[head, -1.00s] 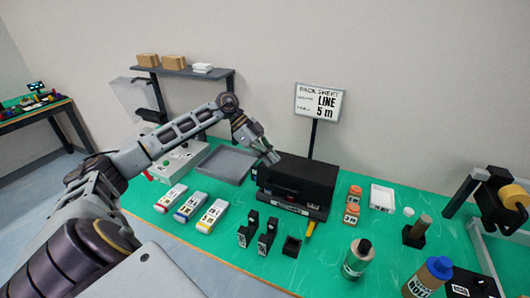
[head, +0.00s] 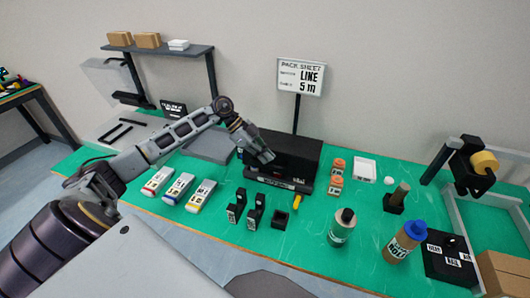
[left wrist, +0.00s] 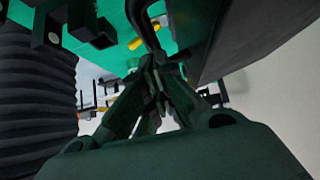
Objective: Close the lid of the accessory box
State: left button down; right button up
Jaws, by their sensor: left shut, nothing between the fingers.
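The accessory box (head: 305,150) is a black box with a pale label on its front, at the middle of the green table in the head view. Its dark top looks roughly level, but I cannot tell whether the lid is fully down. My left gripper (head: 268,157) is shut and empty, with its fingertips at the left front part of the box top. Whether they touch it is unclear. In the left wrist view the shut fingers (left wrist: 155,80) show in shadow, beside a large dark surface at the right. My right gripper is not in view.
Three labelled packs (head: 180,187) lie left of the box, with a grey tray (head: 208,147) behind. Black holders (head: 255,210) stand in front. Orange-topped items (head: 336,175), two bottles (head: 342,228) and a sign (head: 301,77) stand around it.

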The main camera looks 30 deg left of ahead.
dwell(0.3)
pick_arm(q)
jog(key=s+f+p, duration=0.1)
jog(key=s+f, duration=0.2)
jog(key=f, duration=0.2)
jog(key=shift+d+f, duration=0.35)
jog(key=shift+d, duration=0.05)
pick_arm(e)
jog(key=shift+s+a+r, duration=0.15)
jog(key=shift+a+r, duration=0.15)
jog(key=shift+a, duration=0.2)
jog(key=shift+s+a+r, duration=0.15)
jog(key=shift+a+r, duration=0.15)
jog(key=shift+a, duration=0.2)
pick_arm(q)
jog(key=shift+s, duration=0.1)
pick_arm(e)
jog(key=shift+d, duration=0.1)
